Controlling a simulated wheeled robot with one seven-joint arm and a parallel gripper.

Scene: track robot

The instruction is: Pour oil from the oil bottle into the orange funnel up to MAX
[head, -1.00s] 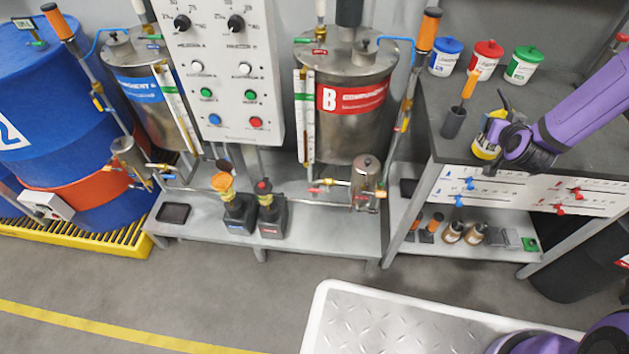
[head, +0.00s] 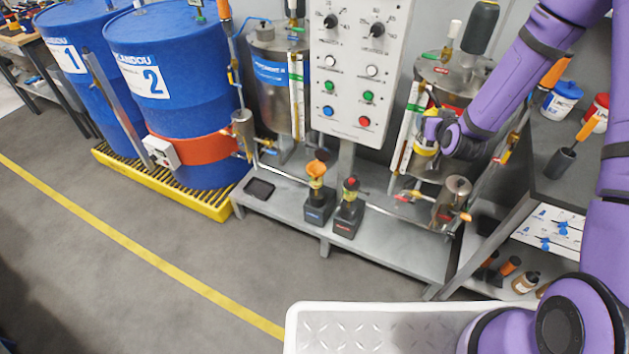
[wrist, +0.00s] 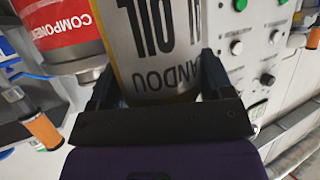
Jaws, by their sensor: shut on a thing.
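My gripper (head: 436,137) is shut on the oil bottle (head: 425,147), a yellow bottle with a pale label, held in the air in front of the red-banded tank. In the wrist view the bottle (wrist: 155,50) sits between my fingers (wrist: 155,100), with large "OIL" lettering; its top is out of view. The orange funnel (head: 316,169) stands on the left of two dark containers (head: 319,208) on the grey bench, left of and below my gripper. The bottle is well apart from the funnel. The MAX mark and oil level are too small to read.
The right dark container (head: 348,217) has a red-topped fitting. A control panel (head: 357,60) stands behind the containers. A small metal pot (head: 452,200) and pipes lie below my gripper. Blue drums (head: 180,80) stand at left. A black tray (head: 259,188) lies on the bench.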

